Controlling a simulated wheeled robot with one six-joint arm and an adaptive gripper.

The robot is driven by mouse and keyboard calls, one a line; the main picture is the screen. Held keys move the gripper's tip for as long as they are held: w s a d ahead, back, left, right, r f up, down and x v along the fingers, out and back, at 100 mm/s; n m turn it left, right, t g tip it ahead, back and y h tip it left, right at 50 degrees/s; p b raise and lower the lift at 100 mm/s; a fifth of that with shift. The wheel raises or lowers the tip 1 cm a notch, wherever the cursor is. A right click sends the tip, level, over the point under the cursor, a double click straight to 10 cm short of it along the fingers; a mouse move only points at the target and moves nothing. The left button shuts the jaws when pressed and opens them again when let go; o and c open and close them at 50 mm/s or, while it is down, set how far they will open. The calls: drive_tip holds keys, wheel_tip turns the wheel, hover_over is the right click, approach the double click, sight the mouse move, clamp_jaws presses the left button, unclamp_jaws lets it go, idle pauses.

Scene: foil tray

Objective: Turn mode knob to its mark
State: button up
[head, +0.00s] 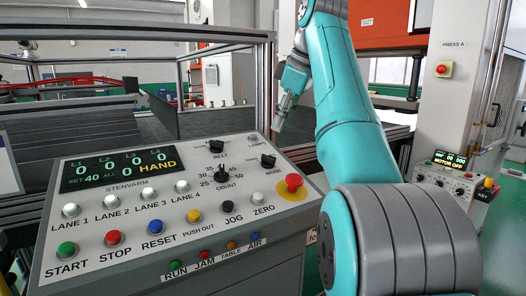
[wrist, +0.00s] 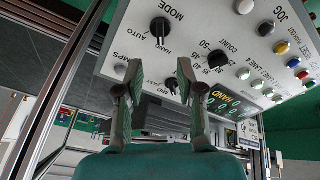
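The mode knob (head: 268,160) is a black rotary knob at the right of the sloped control panel. In the wrist view the mode knob (wrist: 160,28) shows upside down, with the labels MODE, AUTO and HAND around it. Its pale pointer line appears to lie toward HAND. The panel display (head: 118,171) reads HAND. My gripper (head: 281,122) is above and behind the panel's right back edge, apart from the knob. In the wrist view my gripper (wrist: 158,70) has its two fingers spread with nothing between them, and the mode knob lies beyond the tips.
The belt knob (head: 218,144) and count knob (head: 222,174) sit left of the mode knob. A red emergency button (head: 291,184) is in front of it. Several push buttons line the panel's front. A metal frame (head: 180,50) stands behind the panel.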

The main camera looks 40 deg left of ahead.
sight(268, 155)
drive_tip(key=x, duration=1)
drive_tip(key=shift+a+f, duration=0.1)
drive_tip(key=shift+f, duration=0.1)
clamp_jaws()
